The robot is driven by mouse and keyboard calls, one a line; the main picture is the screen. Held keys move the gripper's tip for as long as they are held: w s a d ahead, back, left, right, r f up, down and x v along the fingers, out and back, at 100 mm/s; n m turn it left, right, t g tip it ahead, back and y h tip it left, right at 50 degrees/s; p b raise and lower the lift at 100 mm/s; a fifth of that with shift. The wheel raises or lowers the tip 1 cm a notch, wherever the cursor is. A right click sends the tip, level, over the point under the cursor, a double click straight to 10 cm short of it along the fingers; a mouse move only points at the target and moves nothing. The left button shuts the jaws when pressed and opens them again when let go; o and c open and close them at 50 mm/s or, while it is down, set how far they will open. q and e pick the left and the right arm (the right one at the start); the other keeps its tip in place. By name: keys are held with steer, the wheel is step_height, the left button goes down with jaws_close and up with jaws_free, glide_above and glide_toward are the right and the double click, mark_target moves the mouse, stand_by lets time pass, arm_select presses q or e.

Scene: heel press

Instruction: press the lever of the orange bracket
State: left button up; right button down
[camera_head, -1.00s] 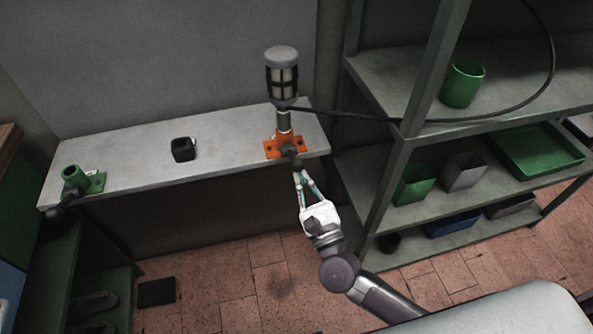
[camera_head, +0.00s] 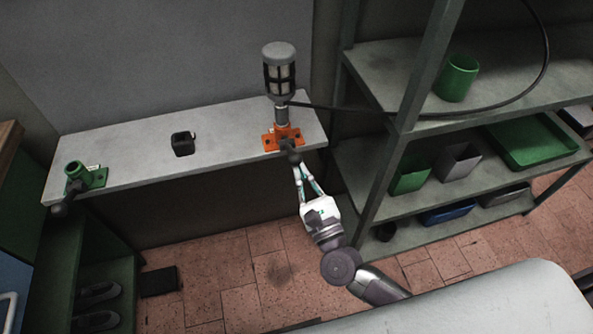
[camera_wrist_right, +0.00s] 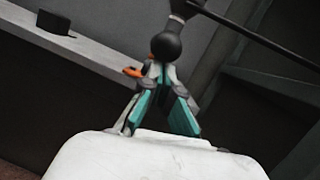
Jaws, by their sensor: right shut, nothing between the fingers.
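The orange bracket (camera_head: 270,141) is fixed near the right end of the grey shelf top. A tool with a caged lamp-like head (camera_head: 279,72) stands upright in it. The bracket's dark lever (camera_head: 293,156) sticks out over the shelf's front edge and ends in a black ball, which shows large in the right wrist view (camera_wrist_right: 166,46). My right gripper (camera_head: 299,167) is shut and empty, its fingertips right at the ball, just below it in the picture. I cannot tell whether they touch. A little orange shows behind the fingers in the wrist view. My left gripper is out of view.
A green bracket (camera_head: 94,178) with its own dark lever sits at the left end of the shelf top (camera_head: 225,131). A small black object (camera_head: 182,143) stands between. A black cable runs right from the tool, past a rack holding a green cup (camera_head: 456,78) and bins.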

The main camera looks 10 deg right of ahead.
steer(key=v, duration=1.1)
steer(key=shift+f, duration=0.25)
steer(key=s+d+f+n+g+p, duration=0.25)
steer(key=f+n+g, duration=0.25)
steer(key=f+n, duration=0.8)
steer(key=s+d+f+n+g+p, duration=0.1)
steer(key=s+d+f+n+g, duration=0.3)
steer(key=f+n, duration=1)
steer(key=s+d+f+n+g+h, duration=0.1)
steer(key=s+d+f+n+g, duration=0.1)
steer(key=s+f+g, duration=0.3)
steer(key=s+d+f+n+g+h+p, duration=0.1)
steer(key=s+f+n+g, duration=0.4)
steer(key=s+f, duration=0.7)
steer(key=s+d+h, duration=0.1)
steer(key=s, duration=0.5)
steer(key=shift+f+n+g+h, duration=0.3)
steer(key=shift+f+g, duration=0.1)
